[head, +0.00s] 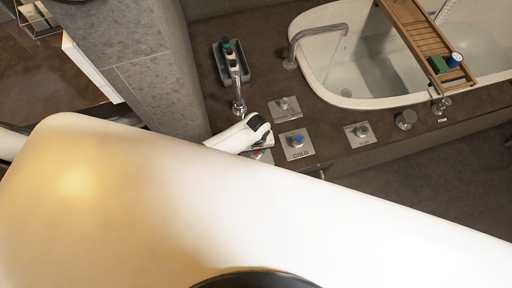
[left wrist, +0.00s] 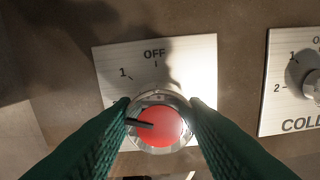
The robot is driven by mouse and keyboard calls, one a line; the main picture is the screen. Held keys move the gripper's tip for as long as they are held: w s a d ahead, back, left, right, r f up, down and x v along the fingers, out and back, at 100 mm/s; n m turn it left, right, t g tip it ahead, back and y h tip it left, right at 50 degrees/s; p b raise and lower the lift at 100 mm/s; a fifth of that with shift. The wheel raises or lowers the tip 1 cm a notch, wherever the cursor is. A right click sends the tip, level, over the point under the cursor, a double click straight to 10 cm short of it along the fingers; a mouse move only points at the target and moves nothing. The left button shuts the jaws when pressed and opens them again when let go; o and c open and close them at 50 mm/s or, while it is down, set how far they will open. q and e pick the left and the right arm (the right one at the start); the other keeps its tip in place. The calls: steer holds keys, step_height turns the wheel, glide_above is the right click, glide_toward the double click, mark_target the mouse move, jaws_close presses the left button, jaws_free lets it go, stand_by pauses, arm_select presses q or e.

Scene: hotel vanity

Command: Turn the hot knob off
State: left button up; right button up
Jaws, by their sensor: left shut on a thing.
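The hot knob has a red cap (left wrist: 160,128) and a metal ring, and sits on a bright metal plate (left wrist: 195,60). The plate shows OFF at the top and 1 at the upper left; its lower part is hidden. A dark pointer on the cap points left, away from OFF. My left gripper (left wrist: 158,108) is shut on the knob, with one green finger on each side. In the head view my left gripper (head: 260,140) reaches down over the hot plate (head: 264,156) and mostly hides the knob. My right gripper is not in view.
The cold knob (head: 297,140), with a blue cap, is just right of the gripper. More knobs stand on plates behind (head: 284,104) and right (head: 361,131). A faucet (head: 238,98), a dark tray (head: 234,66) and a bathtub (head: 365,103) lie beyond.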

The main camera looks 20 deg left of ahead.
arm_select(q)
steer(key=m+p, duration=0.1)
steer(key=m, duration=0.2)
steer(key=shift+m, duration=0.4)
steer(key=m+p, duration=0.1)
steer(key=m, duration=0.2)
steer(key=shift+s+m, duration=0.1)
steer(key=shift+m, duration=0.2)
steer(key=m, duration=0.3)
steer(key=shift+m, duration=0.3)
steer(key=shift+m+p, duration=0.3)
steer(key=shift+m, duration=1.3)
steer(key=shift+f, duration=0.1)
steer(key=o, duration=1)
